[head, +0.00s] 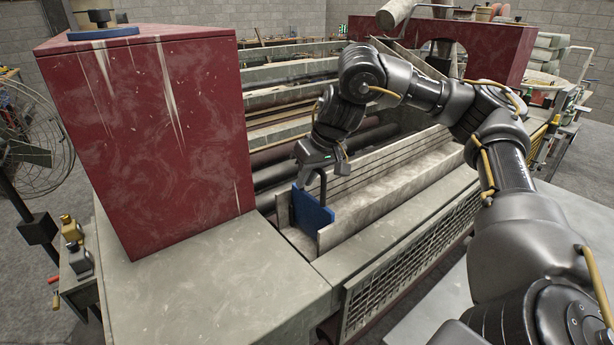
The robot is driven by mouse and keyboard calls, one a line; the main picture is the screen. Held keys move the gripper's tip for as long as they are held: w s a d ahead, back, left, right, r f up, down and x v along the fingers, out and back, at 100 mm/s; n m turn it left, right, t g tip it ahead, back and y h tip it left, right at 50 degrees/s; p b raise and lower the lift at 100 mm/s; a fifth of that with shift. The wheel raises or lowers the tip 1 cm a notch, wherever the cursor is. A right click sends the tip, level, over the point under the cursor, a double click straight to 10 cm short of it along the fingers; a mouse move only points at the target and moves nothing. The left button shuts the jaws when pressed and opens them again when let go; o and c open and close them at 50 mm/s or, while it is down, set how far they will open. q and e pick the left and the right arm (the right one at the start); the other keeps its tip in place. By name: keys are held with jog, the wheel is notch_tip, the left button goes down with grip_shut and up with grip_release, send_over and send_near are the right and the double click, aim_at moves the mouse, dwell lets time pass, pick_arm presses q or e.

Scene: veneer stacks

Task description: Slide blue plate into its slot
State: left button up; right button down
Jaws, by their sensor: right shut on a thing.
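The blue plate (311,210) stands upright near the left end of a long grey trough with parallel slats (375,187) in the head view. My right gripper (323,180) is above it, shut on the plate's upper part. The plate's lower edge is partly hidden behind the trough's front wall, so I cannot tell how deep it sits. My left gripper is not in view.
A tall red housing (165,140) stands close on the left, with a blue handled piece (104,33) on top. A grey machine surface (230,270) lies in front. Rollers and rails run behind the trough. A wire mesh guard (410,260) fronts the machine.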

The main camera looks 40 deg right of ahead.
jog(key=shift+f, duration=0.3)
jog(key=shift+f+b, duration=0.35)
jog(key=c, duration=1.4)
grip_release()
jog(key=shift+r, duration=0.1)
jog(key=p+v, duration=0.1)
jog(key=v, duration=0.9)
jog(key=shift+s+r, duration=0.2)
jog(key=shift+r, duration=0.1)
